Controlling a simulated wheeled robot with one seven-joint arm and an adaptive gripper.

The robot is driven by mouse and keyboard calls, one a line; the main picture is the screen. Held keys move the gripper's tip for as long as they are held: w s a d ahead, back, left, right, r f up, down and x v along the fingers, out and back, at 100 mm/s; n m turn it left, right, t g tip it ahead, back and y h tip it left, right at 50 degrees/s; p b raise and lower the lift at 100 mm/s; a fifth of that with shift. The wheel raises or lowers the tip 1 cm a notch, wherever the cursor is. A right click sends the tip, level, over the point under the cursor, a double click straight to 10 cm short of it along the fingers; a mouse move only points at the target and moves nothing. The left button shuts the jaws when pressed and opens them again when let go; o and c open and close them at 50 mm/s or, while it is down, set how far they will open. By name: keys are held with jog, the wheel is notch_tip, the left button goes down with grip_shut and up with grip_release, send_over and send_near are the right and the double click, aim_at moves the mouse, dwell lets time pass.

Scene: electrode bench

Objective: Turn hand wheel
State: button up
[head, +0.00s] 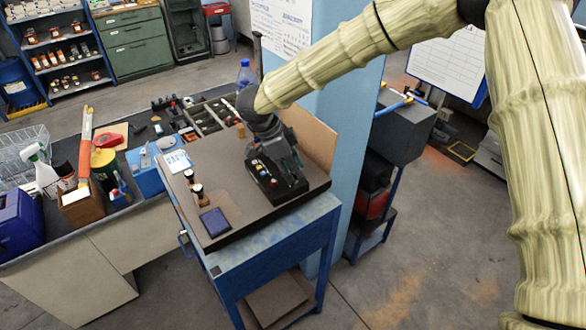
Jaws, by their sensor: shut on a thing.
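A black device (275,183) with small coloured knobs or buttons on its top sits on the brown top of the blue stand. My gripper (287,157) is at the back of this device, reaching down from the upper left end of my arm. It is shut on a part there, which I take to be the hand wheel. The wheel itself is hidden by my gripper and too small to make out, so its angle cannot be told.
The blue stand (275,240) has a dark blue pad (215,222), small bottles (197,190) and a white card (177,161) on its top. A brown upright panel (313,142) and a blue pillar (345,110) stand close behind. A cluttered bench (110,240) is at the left.

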jog(key=shift+m, duration=0.3)
jog(key=o, duration=1)
jog(key=v, duration=0.8)
jog(key=shift+w, duration=0.1)
